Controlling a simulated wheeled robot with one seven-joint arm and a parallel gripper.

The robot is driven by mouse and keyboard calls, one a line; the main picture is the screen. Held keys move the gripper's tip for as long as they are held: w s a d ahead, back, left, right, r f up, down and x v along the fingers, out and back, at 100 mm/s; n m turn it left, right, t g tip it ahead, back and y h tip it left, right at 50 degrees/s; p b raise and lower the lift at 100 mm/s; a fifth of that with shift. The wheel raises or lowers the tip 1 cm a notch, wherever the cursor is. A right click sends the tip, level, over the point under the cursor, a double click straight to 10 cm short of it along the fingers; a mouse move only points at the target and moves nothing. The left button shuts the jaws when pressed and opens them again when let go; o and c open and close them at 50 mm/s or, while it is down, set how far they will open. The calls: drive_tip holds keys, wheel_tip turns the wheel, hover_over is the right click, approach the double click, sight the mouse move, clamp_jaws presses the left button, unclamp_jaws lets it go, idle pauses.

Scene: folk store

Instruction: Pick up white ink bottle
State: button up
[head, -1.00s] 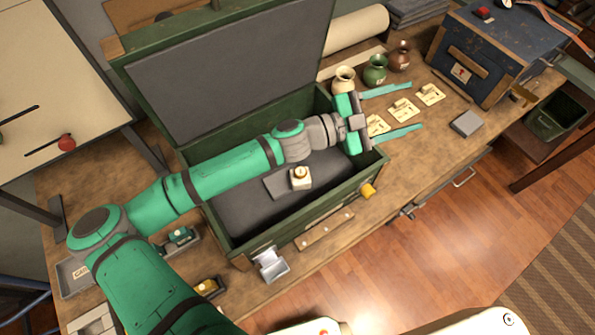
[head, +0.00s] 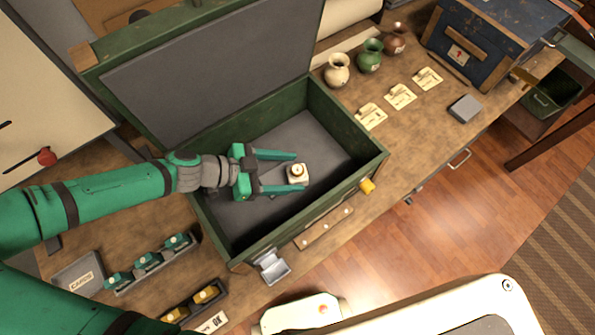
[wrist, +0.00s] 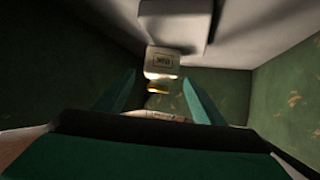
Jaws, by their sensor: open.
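The white ink bottle (head: 297,174), a small squarish white bottle with a brownish round top, stands inside the open green chest (head: 348,172). In the wrist view the white bottle (wrist: 162,62) shows a dark-lettered label and a yellowish cap part, ahead of the fingers near the picture's middle. My gripper (head: 296,172) is open inside the chest, its two teal fingers reaching toward the bottle, one on each side in the head view. I cannot tell whether either finger touches it. In the wrist view the gripper (wrist: 160,90) has nothing clasped between its fingers.
The chest walls surround my gripper closely, and its raised lid (head: 215,75) stands behind. Three jars, cream (head: 337,70), green (head: 370,55) and brown (head: 395,38), stand to the right with cards. A blue box (head: 490,45) is beyond.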

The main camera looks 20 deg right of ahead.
sight(306, 171)
drive_tip(key=x, duration=0.5)
drive_tip(key=shift+d, duration=0.15)
drive_tip(key=shift+s+d+f, duration=0.15)
drive_tip(key=shift+d+f, duration=0.05)
drive_tip(key=shift+d, duration=0.3)
drive_tip(key=c, duration=1.3)
